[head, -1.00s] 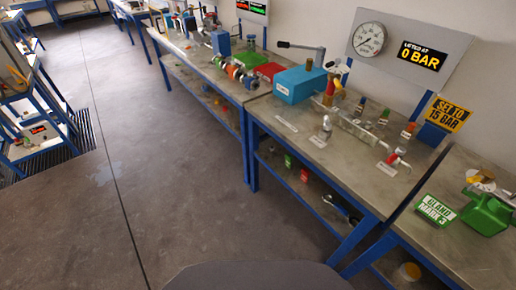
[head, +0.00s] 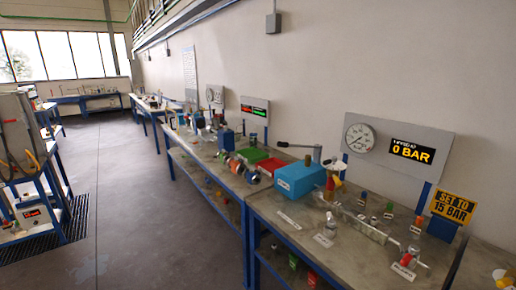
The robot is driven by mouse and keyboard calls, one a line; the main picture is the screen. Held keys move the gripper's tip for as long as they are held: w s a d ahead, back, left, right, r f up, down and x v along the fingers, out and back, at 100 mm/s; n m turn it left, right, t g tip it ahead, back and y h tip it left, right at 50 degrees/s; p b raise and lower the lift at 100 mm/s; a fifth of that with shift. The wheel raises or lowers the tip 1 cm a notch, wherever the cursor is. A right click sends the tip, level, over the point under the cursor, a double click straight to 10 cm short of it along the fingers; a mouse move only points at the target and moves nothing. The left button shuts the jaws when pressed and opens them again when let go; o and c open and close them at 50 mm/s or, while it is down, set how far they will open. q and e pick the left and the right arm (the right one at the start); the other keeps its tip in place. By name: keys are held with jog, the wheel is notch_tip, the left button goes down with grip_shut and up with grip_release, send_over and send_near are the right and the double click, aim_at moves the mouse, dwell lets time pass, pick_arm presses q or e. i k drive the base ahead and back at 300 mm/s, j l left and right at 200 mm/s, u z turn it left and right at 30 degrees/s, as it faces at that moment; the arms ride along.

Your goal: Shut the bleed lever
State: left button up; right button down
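On the bench at the right stands a test rig with a blue box (head: 300,179) and a clear horizontal tube assembly (head: 362,227). A small valve with a red handle (head: 405,259) sits at the tube's right end. Its label is too small to read, so I cannot tell for certain that it is the bleed lever, or whether it is open or shut. A long pump handle with a black grip (head: 283,144) reaches out above the blue box. A round gauge (head: 360,138) hangs behind, beside a display (head: 411,151) reading 0 BAR. Neither of my grippers is in view.
A yellow sign (head: 452,206) reads SET TO 15 BAR. Several small coloured-capped fittings stand behind the tube. The grey floor (head: 130,210) to the left is open.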

aim_at(414, 249)
jog(key=z, duration=0.45)
jog(key=l+z, duration=0.15)
jog(key=z, duration=0.7)
